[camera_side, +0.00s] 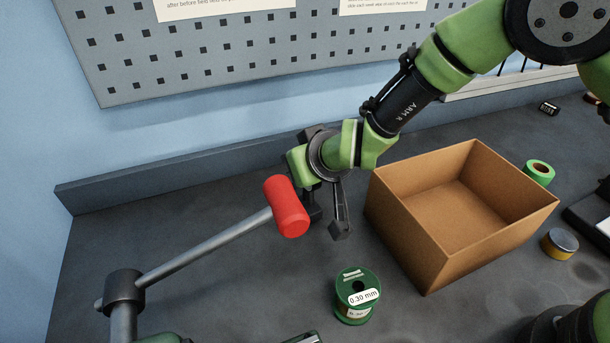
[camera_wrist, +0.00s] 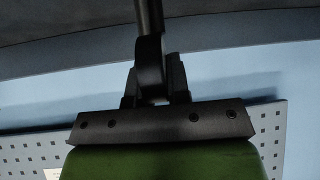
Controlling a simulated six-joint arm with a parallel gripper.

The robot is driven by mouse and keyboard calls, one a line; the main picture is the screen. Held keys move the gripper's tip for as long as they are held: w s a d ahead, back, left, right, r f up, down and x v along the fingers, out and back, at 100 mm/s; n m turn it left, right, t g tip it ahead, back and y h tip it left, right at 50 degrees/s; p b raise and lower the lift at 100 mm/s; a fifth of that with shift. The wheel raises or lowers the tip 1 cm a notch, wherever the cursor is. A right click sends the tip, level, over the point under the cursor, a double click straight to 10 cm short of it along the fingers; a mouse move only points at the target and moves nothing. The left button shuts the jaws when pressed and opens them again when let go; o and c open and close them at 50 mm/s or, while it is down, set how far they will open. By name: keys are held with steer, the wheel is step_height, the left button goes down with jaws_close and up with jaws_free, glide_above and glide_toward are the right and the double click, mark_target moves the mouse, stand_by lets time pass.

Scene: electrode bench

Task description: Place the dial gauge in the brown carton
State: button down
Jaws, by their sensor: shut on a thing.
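My gripper (camera_side: 327,212) hangs to the left of the brown carton (camera_side: 405,228), outside it and near its rim height. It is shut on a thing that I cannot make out. A red cylindrical head on a grey rod covers part of the jaws in the side view. In the wrist view my gripper (camera_wrist: 155,82) shows as dark, blurred jaws with a dark rod-like shape above them. The carton is open at the top, and the part of its floor that shows is bare. I cannot pick out the dial gauge in either view.
The red head (camera_side: 287,206) on its clamped rod (camera_side: 205,246) stands close in front of my gripper. A green spool (camera_side: 357,280) stands in front of the carton. A pegboard (camera_side: 225,62) is behind.

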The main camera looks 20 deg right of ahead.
step_height(320, 180, up, 10)
steer(key=shift+f, duration=0.25)
steer(key=shift+d+r, duration=0.25)
steer(key=shift+d, duration=0.05)
steer(key=s+d+r+m+h, duration=0.2)
steer(key=s+d+r, duration=0.15)
steer(key=d, duration=0.55)
steer(key=s+d+r+m+h, duration=0.1)
steer(key=s+d+r+m, duration=0.15)
steer(key=d+r, duration=0.4)
steer(key=s+d+f+m+g+h, duration=0.1)
steer(key=s+f+m+h, duration=0.1)
steer(key=f, duration=0.4)
steer(key=s+d+f+m+g+h, duration=0.1)
steer(key=s+f+m+g+h, duration=0.1)
steer(key=f+m, duration=0.3)
steer(key=s+f+m+g+h, duration=0.2)
steer(key=s+f+m, duration=0.1)
steer(key=f, duration=0.5)
steer(key=shift+s+d+f+m+h, duration=0.3)
steer(key=shift+s+d+f+m, duration=0.05)
steer(key=shift+s+d+f, duration=0.05)
steer(key=shift+f, duration=0.15)
